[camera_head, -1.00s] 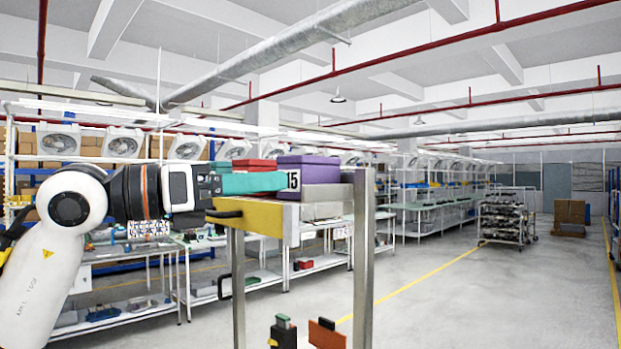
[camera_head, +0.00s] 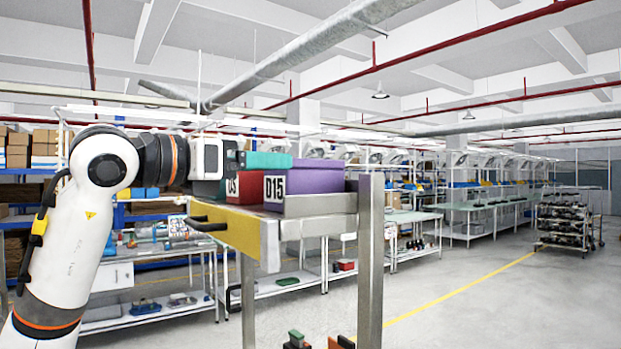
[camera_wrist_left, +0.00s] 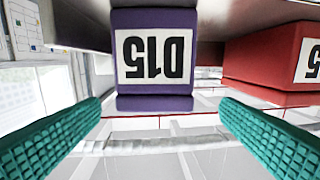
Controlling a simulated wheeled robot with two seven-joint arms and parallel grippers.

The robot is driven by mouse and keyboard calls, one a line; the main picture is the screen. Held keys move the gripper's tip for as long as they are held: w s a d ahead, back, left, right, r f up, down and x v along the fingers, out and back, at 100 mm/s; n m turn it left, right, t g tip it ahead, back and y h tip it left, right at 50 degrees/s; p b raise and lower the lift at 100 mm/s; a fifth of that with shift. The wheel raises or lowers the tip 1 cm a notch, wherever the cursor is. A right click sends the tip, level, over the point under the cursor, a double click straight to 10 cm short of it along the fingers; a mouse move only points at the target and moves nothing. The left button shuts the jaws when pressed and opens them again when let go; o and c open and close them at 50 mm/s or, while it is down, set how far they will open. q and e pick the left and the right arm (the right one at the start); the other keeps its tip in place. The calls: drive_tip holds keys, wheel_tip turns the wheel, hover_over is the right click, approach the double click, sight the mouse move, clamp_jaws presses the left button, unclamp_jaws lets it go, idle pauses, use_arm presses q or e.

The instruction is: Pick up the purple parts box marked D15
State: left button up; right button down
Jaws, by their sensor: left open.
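The purple parts box marked D15 (camera_head: 315,186) sits at the front of a raised shelf, its white label facing left. In the left wrist view the purple box (camera_wrist_left: 155,83) appears ahead between the fingers, its label upside down. My left gripper (camera_head: 282,160) is open and empty, its teal finger showing beside the box's upper left in the head view. In the left wrist view the two teal fingers of the gripper (camera_wrist_left: 161,102) are spread wide to either side of the box, with no contact visible. My right gripper is not in view.
A red box (camera_head: 240,187) with a partly hidden label stands next to the purple one; the red box also shows in the left wrist view (camera_wrist_left: 262,60). The shelf (camera_head: 235,226) has a yellow front edge and a grey metal post (camera_head: 370,265) on the right. Open floor lies right.

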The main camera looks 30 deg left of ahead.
sight(297, 165)
use_arm(q)
drive_tip(key=shift+w+d+r, duration=0.15)
drive_tip(key=shift+w+d, duration=0.05)
drive_tip(key=shift+w, duration=0.4)
drive_tip(key=shift+w+d+p, duration=0.1)
drive_tip(key=shift+w+p, duration=0.2)
drive_tip(key=shift+w+d, duration=0.15)
drive_tip(key=shift+w, duration=0.2)
drive_tip(key=p+x, duration=0.3)
drive_tip(key=x, duration=0.1)
drive_tip(key=shift+w+d, duration=0.2)
drive_tip(key=shift+w+d+f, duration=0.1)
drive_tip(key=shift+w+f, duration=0.2)
drive_tip(key=shift+w, duration=0.1)
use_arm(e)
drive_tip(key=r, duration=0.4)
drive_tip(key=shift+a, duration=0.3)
use_arm(q)
drive_tip(key=shift+s, duration=0.1)
drive_tip(key=c, duration=1.3)
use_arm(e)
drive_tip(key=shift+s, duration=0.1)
